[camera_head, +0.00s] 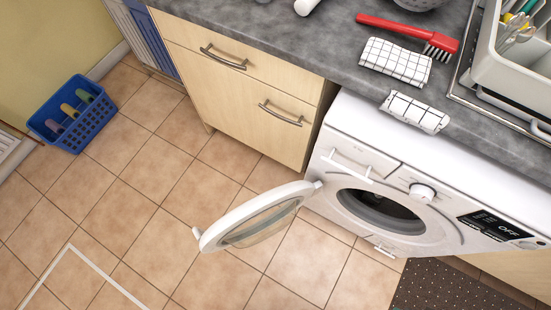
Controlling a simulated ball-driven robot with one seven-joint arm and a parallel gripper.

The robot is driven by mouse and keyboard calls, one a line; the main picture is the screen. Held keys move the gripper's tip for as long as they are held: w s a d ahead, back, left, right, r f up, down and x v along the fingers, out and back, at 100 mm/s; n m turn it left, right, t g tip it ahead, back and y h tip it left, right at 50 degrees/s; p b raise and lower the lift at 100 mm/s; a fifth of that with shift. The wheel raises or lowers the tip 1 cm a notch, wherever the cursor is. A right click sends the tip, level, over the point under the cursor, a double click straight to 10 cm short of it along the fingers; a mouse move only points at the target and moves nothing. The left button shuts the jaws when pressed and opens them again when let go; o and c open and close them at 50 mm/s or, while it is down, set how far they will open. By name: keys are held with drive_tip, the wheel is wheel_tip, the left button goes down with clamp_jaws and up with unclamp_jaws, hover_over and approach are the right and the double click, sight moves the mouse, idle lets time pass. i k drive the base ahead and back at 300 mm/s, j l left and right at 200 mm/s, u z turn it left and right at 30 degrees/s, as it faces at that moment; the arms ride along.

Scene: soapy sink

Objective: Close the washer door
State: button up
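The white washer (340,205) stands under the grey counter at the right. Its round door (255,217) is swung wide open to the left, out over the tiled floor, and hangs from the left side of the opening. The dark round drum opening (381,210) is uncovered, and no laundry shows in it. A small white handle or latch sits at the door's free end (197,233). The display on the washer's panel (503,231) reads OFF. My gripper and arm are not in view.
A wooden cabinet (235,95) adjoins the washer's left side. A blue basket with bottles (72,113) sits on the floor at left. A dark mat (440,287) lies before the washer at lower right. White lines (70,248) mark the floor at lower left. The tiles around the door are clear.

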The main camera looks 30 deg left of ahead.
sight(218, 236)
drive_tip(key=k+j+z, duration=0.2)
drive_tip(key=j, duration=0.15)
drive_tip(key=j+z, duration=0.2)
drive_tip(key=j, duration=0.15)
drive_tip(key=k+j+z, duration=0.15)
drive_tip(key=j, duration=0.15)
drive_tip(key=k+j+z, duration=0.2)
drive_tip(key=k+j, duration=0.3)
drive_tip(key=j, duration=0.2)
drive_tip(key=k+j+z, duration=0.1)
drive_tip(key=k+j, duration=0.2)
drive_tip(key=j, duration=0.25)
drive_tip(key=k+j, duration=0.3)
drive_tip(key=j, duration=0.2)
drive_tip(key=k+j+z, duration=0.1)
drive_tip(key=k+j, duration=0.2)
drive_tip(key=j, duration=0.2)
drive_tip(key=j+u, duration=0.2)
drive_tip(key=j, duration=0.15)
drive_tip(key=i+j+u, duration=0.15)
drive_tip(key=u, duration=0.2)
drive_tip(key=i+j+u, duration=0.15)
drive_tip(key=u, duration=0.15)
